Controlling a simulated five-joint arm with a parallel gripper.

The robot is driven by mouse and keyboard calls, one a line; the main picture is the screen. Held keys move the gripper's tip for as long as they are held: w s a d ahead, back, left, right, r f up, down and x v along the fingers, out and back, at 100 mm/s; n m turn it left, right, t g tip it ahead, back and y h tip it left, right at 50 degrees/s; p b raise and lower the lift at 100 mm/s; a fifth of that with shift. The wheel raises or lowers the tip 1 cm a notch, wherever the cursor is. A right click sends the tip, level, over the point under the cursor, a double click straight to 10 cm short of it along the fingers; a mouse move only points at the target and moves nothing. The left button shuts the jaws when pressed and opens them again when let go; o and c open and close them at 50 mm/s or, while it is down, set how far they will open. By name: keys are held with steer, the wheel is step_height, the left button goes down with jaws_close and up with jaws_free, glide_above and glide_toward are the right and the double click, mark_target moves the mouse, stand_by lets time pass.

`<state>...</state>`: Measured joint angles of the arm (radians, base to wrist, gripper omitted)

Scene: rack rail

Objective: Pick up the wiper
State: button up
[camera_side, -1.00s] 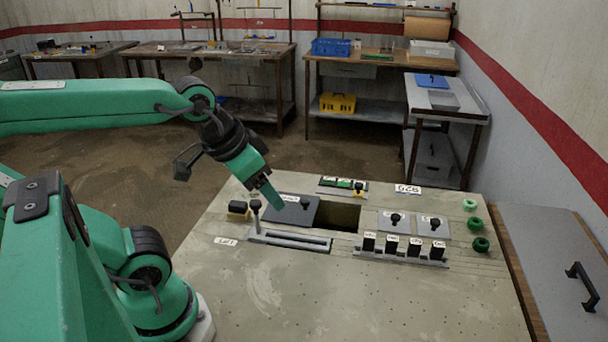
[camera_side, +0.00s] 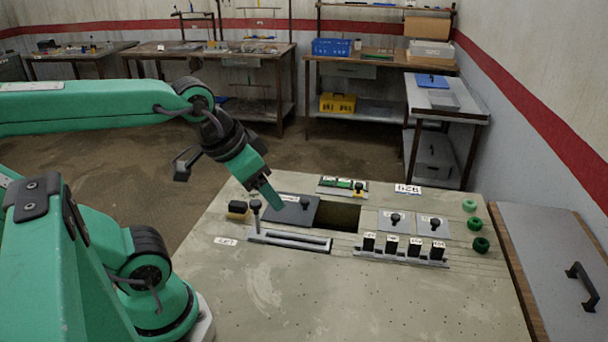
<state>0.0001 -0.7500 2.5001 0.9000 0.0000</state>
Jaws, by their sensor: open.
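The wiper, as I take it, is a small block (camera_side: 238,211) with a dark top and a tan lower part. It lies at the back left of the worktop, left of a dark plate. My gripper (camera_side: 270,202) points down to the right above the worktop, a little right of the block and over the left part of the dark plate. It is open and appears empty, apart from the block. One finger largely hides the other in this view.
A knobbed lever (camera_side: 256,214) stands in a slotted rail (camera_side: 290,241) just in front of the block. The dark sliding plate (camera_side: 296,212) has a knob, with an open hole (camera_side: 338,216) at its right. Black-handled blocks (camera_side: 392,244) stand farther right. The worktop's front is clear.

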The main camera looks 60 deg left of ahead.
steer(key=shift+w+a, duration=0.1)
stand_by(0.7)
steer(key=m+g, duration=0.6)
steer(key=m, duration=0.3)
glide_above(237, 203)
steer(key=f, duration=1.6)
steer(key=shift+d+f, duration=0.2)
steer(key=shift+f, duration=0.05)
steer(key=shift+a+f, duration=0.1)
steer(key=shift+f, duration=1.35)
steer(key=shift+f, duration=2.55)
steer(key=shift+c, duration=0.3)
